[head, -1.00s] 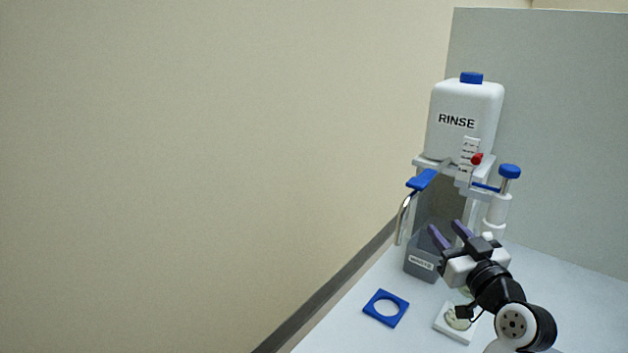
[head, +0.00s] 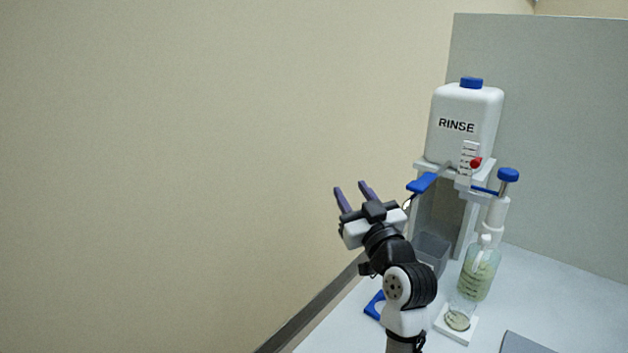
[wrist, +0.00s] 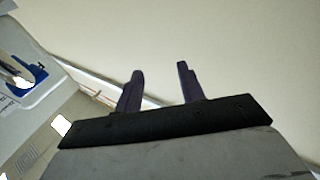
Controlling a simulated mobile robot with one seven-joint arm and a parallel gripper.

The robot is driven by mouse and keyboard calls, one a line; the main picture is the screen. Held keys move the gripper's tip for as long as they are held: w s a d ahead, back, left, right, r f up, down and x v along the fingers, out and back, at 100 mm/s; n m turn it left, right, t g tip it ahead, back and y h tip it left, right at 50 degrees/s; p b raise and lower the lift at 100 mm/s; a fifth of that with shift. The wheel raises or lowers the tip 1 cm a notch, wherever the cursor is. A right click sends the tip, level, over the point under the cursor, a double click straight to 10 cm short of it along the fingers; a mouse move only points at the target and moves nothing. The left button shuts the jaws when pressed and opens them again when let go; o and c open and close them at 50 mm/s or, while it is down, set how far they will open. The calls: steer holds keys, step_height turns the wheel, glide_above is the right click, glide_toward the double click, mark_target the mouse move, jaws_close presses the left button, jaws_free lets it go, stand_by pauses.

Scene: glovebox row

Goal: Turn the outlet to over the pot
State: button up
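The white RINSE tank (head: 466,115) stands on a stand at the back right. The outlet's blue paddle (head: 422,182) points to the left from under the tank; its bent metal pipe is mostly hidden behind my gripper. The blue part of the outlet (wrist: 28,70) also shows at the left of the wrist view. A small clear pot (head: 458,315) with pale green contents sits on a white square pad, away from the outlet. My gripper (head: 351,191) is open and empty, in the air left of the outlet, its purple fingers (wrist: 160,70) apart and pointing away from it.
A grey bin (head: 432,250) stands below the outlet. A blue ring plate (head: 373,306) is partly hidden by my arm. A bottle with a pump (head: 480,270) stands behind the pot. The wall is to the left.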

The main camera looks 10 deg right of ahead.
steer(key=w+a+r+n+y, duration=0.1)
steer(key=a+r, duration=0.2)
steer(key=a, duration=0.4)
steer(key=shift+w+a+t+y, duration=0.3)
steer(key=shift+t+y, duration=0.1)
steer(key=shift+f, duration=0.1)
